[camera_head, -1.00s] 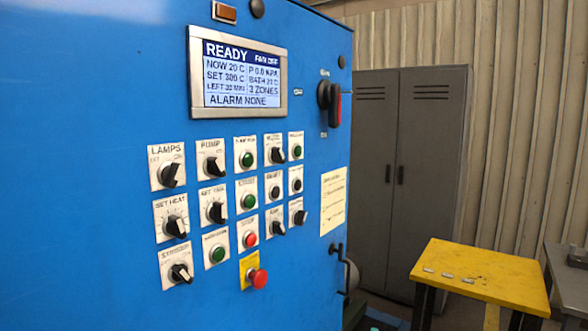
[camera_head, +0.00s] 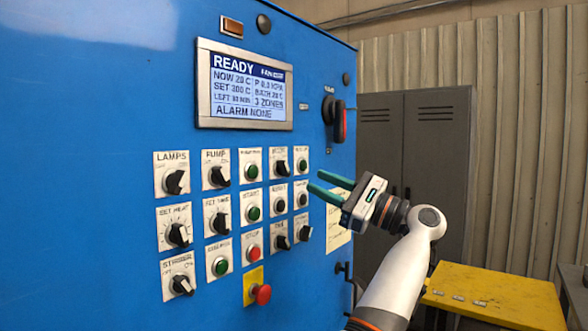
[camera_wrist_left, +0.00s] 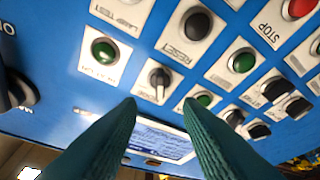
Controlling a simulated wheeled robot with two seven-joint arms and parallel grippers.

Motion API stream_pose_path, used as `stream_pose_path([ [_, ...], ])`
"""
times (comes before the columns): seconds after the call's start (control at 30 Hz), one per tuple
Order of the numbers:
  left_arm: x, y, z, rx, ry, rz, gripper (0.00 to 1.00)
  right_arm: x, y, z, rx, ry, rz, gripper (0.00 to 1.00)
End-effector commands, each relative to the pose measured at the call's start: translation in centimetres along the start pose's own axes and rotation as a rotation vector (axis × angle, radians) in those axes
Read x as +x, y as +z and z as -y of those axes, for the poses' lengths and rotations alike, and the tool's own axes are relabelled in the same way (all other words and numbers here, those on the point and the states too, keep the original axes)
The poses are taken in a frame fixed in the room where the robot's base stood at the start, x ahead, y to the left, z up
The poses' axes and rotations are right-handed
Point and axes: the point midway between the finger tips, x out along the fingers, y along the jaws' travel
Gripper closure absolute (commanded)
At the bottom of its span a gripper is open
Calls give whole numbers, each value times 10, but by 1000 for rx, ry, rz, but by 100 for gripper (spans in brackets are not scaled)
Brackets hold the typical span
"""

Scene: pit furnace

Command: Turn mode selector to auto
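The mode selector (camera_head: 281,167) is a black knob on a white plate in the top row of the blue panel. It also shows in the left wrist view (camera_wrist_left: 160,79), upside down, with blurred lettering. I cannot read its set position. My left gripper (camera_head: 315,180) has two green fingers spread apart, with nothing between them. It is in front of the panel's right side, to the right of the knob in the head view. In the left wrist view its fingertips (camera_wrist_left: 160,103) straddle the line toward the knob, apart from it. My right gripper is not in view.
A green button (camera_head: 301,166) sits right of the knob and another (camera_head: 252,171) left of it. A red emergency button (camera_head: 262,294) sticks out below. A black rotary handle (camera_head: 338,120) juts out at the upper right. A yellow table (camera_head: 500,298) stands at the right.

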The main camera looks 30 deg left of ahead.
Motion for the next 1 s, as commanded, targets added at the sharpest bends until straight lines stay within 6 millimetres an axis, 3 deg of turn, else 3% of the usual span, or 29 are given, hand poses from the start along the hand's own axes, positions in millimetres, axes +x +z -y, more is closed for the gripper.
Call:
stream_pose_path([
  [0.1,27,-3,-1,0,-2,-4,67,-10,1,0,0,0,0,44],
  [0.3,59,-2,-1,2,-1,-4,67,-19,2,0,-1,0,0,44],
  [0.5,72,0,0,3,1,-3,67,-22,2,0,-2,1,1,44],
  [0.77,74,0,0,2,2,-2,67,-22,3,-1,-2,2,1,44],
  [0.8,74,0,0,2,2,-2,69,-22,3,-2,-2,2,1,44],
  [1.0,73,0,0,2,1,-2,100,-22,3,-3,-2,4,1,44],
])
